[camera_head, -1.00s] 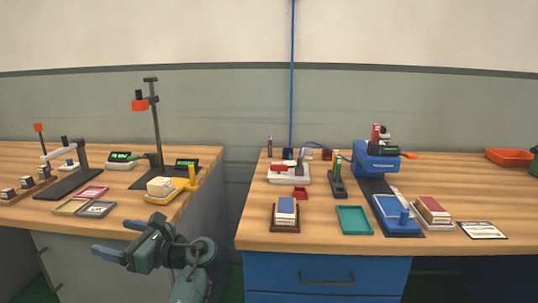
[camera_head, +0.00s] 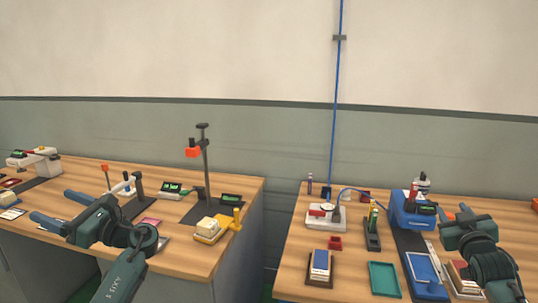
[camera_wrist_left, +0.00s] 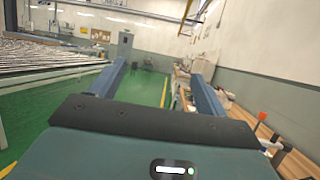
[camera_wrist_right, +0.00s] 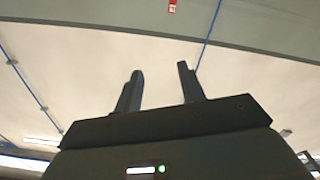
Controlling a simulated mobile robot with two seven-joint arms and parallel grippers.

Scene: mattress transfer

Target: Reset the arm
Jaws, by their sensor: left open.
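My left gripper (camera_head: 54,208) is open and empty, held above the front of the left bench and pointing left. In the left wrist view its two fingers (camera_wrist_left: 158,84) stand wide apart with nothing between them. My right gripper (camera_head: 456,212) is raised in front of the right bench at the right side of the head view. In the right wrist view its fingers (camera_wrist_right: 160,82) are apart with only ceiling and wall behind them, so it is open and empty.
The left bench (camera_head: 250,200) holds a stand (camera_head: 205,165) and a yellow fixture (camera_head: 215,229). The right bench (camera_head: 290,275) holds a teal tray (camera_head: 384,279), a blue machine (camera_head: 408,212) and a blue-topped stack (camera_head: 320,266). A gap separates the benches.

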